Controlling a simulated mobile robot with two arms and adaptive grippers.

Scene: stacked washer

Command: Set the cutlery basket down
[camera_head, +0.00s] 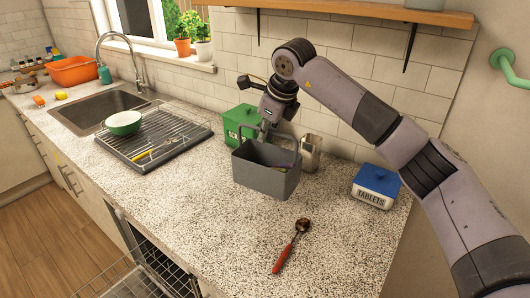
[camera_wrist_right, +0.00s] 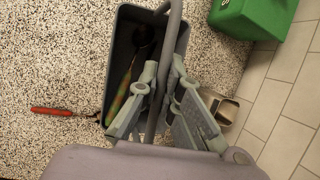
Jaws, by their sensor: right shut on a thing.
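The grey cutlery basket (camera_head: 262,178) is upright at the back middle of the speckled counter. I cannot tell whether its base touches the counter or hangs just above it. My right gripper (camera_head: 268,127) is above the basket, shut on its handle. In the right wrist view, my right gripper (camera_wrist_right: 163,72) closes around the handle (camera_wrist_right: 174,25) of the basket (camera_wrist_right: 124,38). Dark and multicoloured cutlery handles show inside the basket, partly hidden by the fingers. My left gripper is not in view.
A green scraps tin (camera_head: 240,122) and a metal holder (camera_head: 311,152) stand close behind the basket. A blue-lidded tablets box (camera_head: 376,186) is to the right, a red-handled spoon (camera_head: 291,247) in front. The drying rack (camera_head: 155,138) is left. The front counter has free room.

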